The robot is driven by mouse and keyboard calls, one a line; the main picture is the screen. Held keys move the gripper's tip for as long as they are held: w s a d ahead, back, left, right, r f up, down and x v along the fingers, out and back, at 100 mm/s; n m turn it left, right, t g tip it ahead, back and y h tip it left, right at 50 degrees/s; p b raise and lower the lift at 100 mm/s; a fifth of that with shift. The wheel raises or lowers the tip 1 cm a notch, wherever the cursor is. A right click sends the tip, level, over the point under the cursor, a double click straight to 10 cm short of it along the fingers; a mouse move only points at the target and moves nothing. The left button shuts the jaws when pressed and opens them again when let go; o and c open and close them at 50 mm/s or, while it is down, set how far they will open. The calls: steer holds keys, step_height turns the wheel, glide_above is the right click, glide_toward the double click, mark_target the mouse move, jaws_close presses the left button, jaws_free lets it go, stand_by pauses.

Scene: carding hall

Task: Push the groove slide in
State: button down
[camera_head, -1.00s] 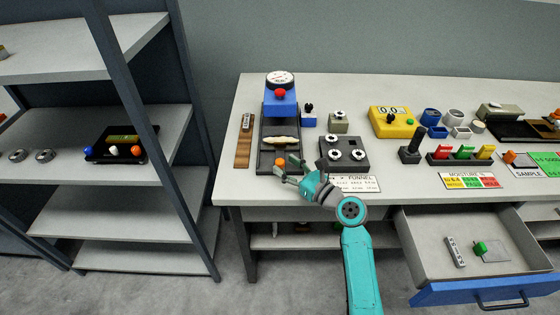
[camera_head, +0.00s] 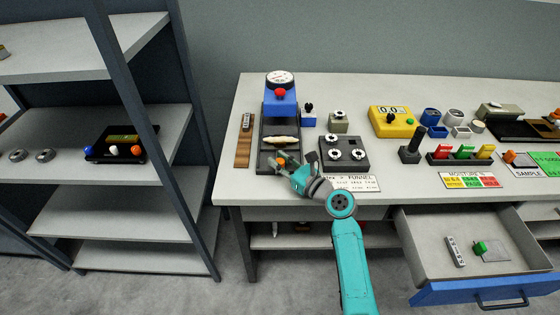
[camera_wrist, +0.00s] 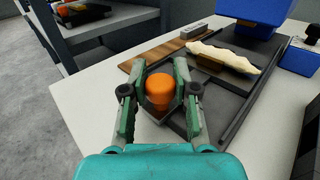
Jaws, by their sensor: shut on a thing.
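The groove slide's orange knob (camera_head: 281,161) stands at the near end of a dark railed track (camera_head: 264,150) on the table. In the wrist view the knob (camera_wrist: 160,86) sits between the two green fingers of my gripper (camera_wrist: 160,70), which is shut on it. My gripper (camera_head: 284,161) partly hides the knob in the head view. A cream fibre tuft (camera_head: 281,142) lies across the track beyond the knob; it also shows in the wrist view (camera_wrist: 222,57). A blue block (camera_head: 280,104) with a red button and a dial stands at the track's far end.
A wooden strip (camera_head: 242,153) with a grey piece lies left of the track. A dark block with several white knobs (camera_head: 343,153) stands close on the right, beside my arm. An open blue-fronted drawer (camera_head: 475,290) juts out at lower right. A shelf rack stands left.

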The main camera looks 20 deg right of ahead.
steer(key=shift+w+d, duration=0.3)
steer(key=shift+w, duration=0.6)
steer(key=shift+w+d, duration=0.3)
steer(key=shift+w, duration=0.6)
steer(key=c, duration=0.9)
jaws_free()
steer(key=shift+o, duration=0.2)
steer(key=shift+s, duration=0.1)
steer(key=v, duration=1.1)
steer(key=shift+s+d, duration=0.2)
steer(key=shift+s, duration=0.15)
